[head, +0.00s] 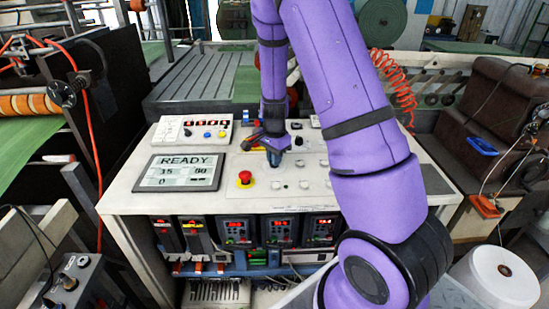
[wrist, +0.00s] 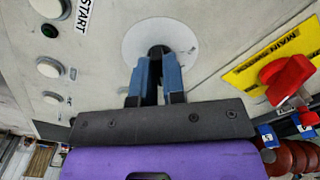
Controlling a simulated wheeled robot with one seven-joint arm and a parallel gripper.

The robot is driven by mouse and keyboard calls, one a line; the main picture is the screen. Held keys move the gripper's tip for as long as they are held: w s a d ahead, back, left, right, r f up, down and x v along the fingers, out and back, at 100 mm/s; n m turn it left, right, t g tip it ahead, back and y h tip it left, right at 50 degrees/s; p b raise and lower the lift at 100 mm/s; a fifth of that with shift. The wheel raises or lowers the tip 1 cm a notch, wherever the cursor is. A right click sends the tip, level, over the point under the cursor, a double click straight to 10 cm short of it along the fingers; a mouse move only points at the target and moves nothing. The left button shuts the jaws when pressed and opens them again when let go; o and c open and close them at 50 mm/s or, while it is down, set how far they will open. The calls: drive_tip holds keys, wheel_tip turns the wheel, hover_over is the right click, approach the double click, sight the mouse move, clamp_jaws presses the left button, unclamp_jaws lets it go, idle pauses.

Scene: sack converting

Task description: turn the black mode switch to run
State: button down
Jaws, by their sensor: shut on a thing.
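The black mode switch (wrist: 158,50) sits on a round pale plate (wrist: 183,32) on the light panel in the wrist view. My gripper (wrist: 160,68) has its blue fingers closed on the switch from either side, so only its top shows between the fingertips. Which position the switch points to cannot be read, as the fingers cover most of it. In the head view my gripper (head: 274,160) reaches down to the console top, and the switch is hidden behind it.
A red handle (wrist: 285,82) on a yellow main plate is close to the right of my gripper. A START label (wrist: 82,14) and white buttons (wrist: 49,68) lie to the left. The head view shows a red stop button (head: 245,177) and a READY display (head: 180,172).

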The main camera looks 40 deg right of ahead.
drive_tip(key=c, duration=1.2)
unclamp_jaws()
wheel_tip(320, 180, up, 11)
